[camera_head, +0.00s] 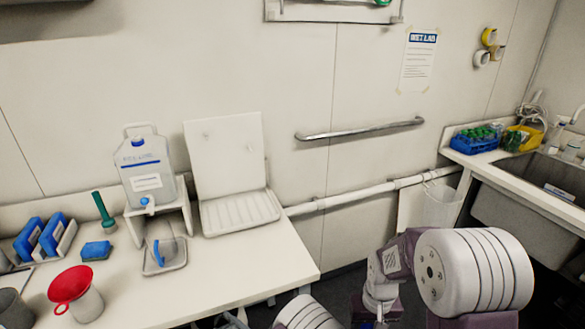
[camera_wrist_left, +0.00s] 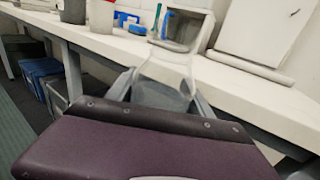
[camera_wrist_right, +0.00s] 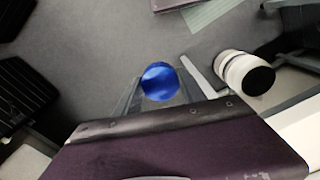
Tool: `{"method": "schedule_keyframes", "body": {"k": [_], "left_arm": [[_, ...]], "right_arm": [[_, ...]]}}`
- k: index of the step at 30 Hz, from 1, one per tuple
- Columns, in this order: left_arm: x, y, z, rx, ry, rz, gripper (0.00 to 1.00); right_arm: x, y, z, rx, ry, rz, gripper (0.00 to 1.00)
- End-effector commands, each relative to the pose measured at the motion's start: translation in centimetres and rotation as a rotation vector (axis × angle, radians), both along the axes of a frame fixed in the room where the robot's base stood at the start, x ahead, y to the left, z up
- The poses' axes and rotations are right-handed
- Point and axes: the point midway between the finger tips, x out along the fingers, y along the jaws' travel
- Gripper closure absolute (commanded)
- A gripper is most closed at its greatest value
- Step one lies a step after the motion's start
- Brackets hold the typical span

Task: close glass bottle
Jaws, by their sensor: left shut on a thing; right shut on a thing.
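A clear glass bottle (camera_wrist_left: 166,72) stands between the fingers of my left gripper (camera_wrist_left: 160,90) in the left wrist view. The fingers are shut on its sides, and it is held in front of the bench edge. A round blue cap (camera_wrist_right: 160,81) sits between the fingertips of my right gripper (camera_wrist_right: 155,92) in the right wrist view. Those fingers are shut on it, above the floor. In the head view my right arm reaches down at the lower right. The bottle is not clearly visible there, and the bottle's mouth is hard to make out.
The white bench (camera_head: 240,265) carries a jug with a tap (camera_head: 148,175), a drying rack (camera_head: 240,212), a red funnel (camera_head: 70,285) and blue racks (camera_head: 52,232). A sink (camera_head: 545,185) is at the right. Dark floor (camera_wrist_right: 95,60) lies below the right gripper.

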Motion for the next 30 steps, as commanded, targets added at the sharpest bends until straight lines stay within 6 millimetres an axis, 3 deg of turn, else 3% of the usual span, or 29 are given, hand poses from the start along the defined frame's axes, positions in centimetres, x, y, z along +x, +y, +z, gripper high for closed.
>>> {"method": "schedule_keyframes", "body": {"k": [10, 14, 30], "left_arm": [[-0.1, 0.1, -0.1, 0.000, -0.001, 0.005, 1.00], [0.1, -0.8, 0.0, -0.001, -0.002, -0.015, 1.00], [1.2, -10.9, 1.2, -0.002, -0.002, -0.221, 1.00]], "right_arm": [[0.0, 0.0, 0.0, 0.000, 0.000, 0.000, 0.90], [0.0, 0.0, 0.0, 0.000, 0.000, 0.000, 0.90], [0.0, 0.0, 0.0, 0.000, 0.000, 0.000, 0.90]]}}
